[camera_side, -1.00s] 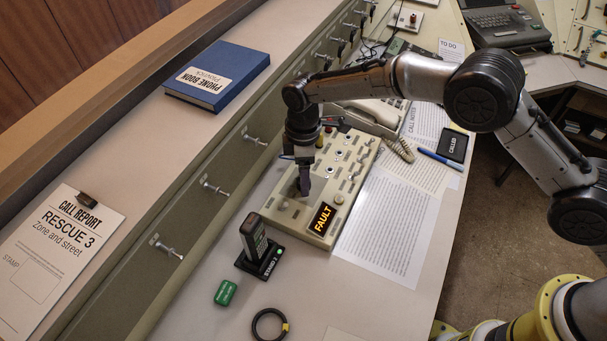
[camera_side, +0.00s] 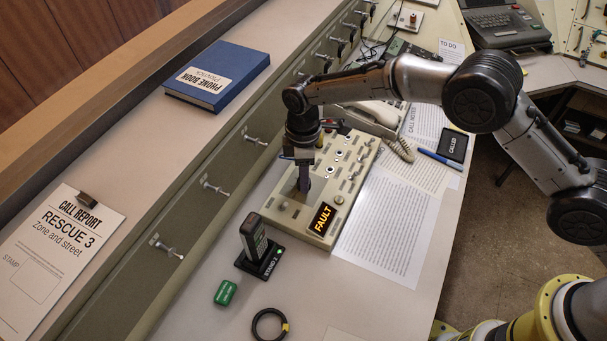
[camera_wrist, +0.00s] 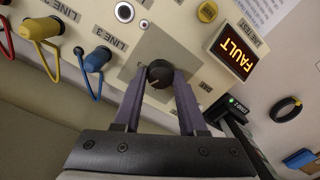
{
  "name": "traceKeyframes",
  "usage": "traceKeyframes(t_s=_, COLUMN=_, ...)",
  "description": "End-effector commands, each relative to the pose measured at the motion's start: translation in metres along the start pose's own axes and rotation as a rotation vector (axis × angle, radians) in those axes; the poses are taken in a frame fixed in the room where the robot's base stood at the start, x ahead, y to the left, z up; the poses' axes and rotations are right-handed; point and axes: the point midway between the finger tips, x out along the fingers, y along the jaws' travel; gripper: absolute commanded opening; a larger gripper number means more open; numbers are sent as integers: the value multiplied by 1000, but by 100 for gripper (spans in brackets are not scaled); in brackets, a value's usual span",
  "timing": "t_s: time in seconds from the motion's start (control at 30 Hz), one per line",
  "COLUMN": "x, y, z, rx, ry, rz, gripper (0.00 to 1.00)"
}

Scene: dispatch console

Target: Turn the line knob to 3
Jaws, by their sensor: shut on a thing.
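The line knob (camera_wrist: 160,75) is a round black knob on a grey square plate on the beige console panel (camera_side: 288,212). It shows between my fingertips in the wrist view. My gripper (camera_wrist: 160,88) is shut on the knob, one purple-grey finger on each side. A pale pointer mark shows on the knob, but the number it points to cannot be read. In the side view my gripper (camera_side: 304,185) reaches down to the panel and hides the knob. A lit FAULT display (camera_side: 322,219) stands at the panel's near corner and also shows in the wrist view (camera_wrist: 236,50).
Yellow (camera_wrist: 42,30) and blue (camera_wrist: 97,60) plugs with cords sit left of the knob in the wrist view. A radio in a charger (camera_side: 258,250), a green case (camera_side: 225,292) and a black ring (camera_side: 269,324) lie near the panel. Papers (camera_side: 388,225) lie right of it.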

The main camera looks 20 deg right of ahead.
Motion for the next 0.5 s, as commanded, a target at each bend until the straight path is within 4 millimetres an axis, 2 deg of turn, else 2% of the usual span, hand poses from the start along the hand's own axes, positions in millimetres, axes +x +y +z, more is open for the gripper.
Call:
traceKeyframes(t_s=0.27, x=-1, y=0, z=0, rx=91, ry=4, rz=-1, gripper=0)
traceKeyframes(t_s=0.5, x=-1, y=0, z=1, rx=277, ry=14, rz=-1, gripper=0)
